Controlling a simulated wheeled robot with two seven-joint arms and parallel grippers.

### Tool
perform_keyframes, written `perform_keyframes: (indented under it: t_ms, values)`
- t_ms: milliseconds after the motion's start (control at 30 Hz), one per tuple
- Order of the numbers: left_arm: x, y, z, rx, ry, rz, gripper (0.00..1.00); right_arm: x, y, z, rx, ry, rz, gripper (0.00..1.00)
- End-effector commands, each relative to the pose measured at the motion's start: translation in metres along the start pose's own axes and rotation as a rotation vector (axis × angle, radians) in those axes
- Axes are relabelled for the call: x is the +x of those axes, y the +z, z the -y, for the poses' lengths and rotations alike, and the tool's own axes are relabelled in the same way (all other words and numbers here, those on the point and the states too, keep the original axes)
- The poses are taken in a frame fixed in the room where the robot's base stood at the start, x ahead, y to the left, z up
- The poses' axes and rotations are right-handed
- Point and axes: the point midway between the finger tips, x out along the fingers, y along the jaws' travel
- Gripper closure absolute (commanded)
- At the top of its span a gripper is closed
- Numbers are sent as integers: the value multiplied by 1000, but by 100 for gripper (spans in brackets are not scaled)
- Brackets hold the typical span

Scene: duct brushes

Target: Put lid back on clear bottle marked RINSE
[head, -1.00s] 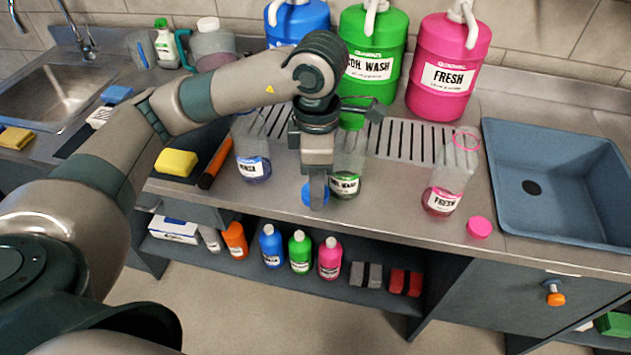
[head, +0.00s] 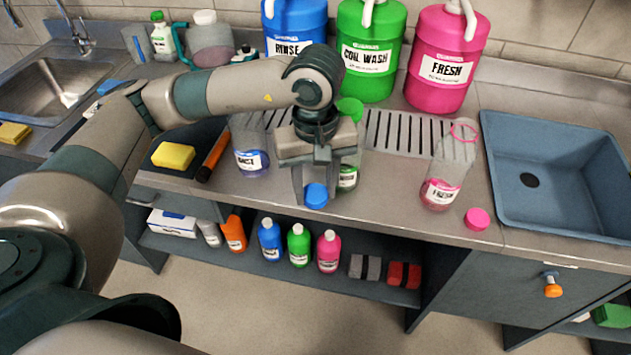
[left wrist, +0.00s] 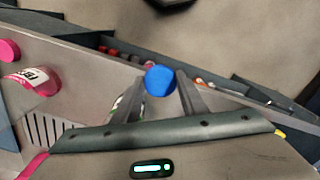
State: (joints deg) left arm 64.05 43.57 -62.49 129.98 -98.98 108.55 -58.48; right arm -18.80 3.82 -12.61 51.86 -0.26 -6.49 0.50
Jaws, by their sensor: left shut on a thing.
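The clear bottle marked RINSE (head: 251,148) stands upright and open on the counter, with a little blue liquid behind its label. The blue lid (head: 316,195) is between the fingers of my left gripper (head: 315,192), near the counter's front edge. In the left wrist view the blue lid (left wrist: 160,80) sits between the two fingertips, and the gripper (left wrist: 160,85) is shut on it. The gripper is to the right of and nearer than the RINSE bottle, in front of the coil wash bottle (head: 348,178), which it partly hides. My right gripper is not in view.
The clear FRESH bottle (head: 444,175) stands to the right with a pink lid (head: 477,218) beside it. Big blue, green and pink (head: 443,62) jugs stand behind. A yellow sponge (head: 173,156) and an orange-and-black tool (head: 213,157) lie left of the RINSE bottle.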

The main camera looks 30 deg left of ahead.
Motion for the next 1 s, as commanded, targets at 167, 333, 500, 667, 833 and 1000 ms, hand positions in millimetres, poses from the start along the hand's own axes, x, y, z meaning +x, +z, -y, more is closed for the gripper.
perform_keyframes:
  t_ms: [167,333,500,667,833,1000]
  values:
    - [7,0,1,311,-1,1,82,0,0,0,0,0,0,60]
    - [12,1,1,550,1,0,82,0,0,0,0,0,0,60]
    - [15,1,2,683,1,0,82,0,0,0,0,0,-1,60]
    - [16,1,2,719,1,0,82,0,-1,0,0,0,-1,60]
    - [16,1,2,719,1,0,82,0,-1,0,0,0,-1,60]
    - [16,1,2,718,1,0,82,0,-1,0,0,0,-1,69]
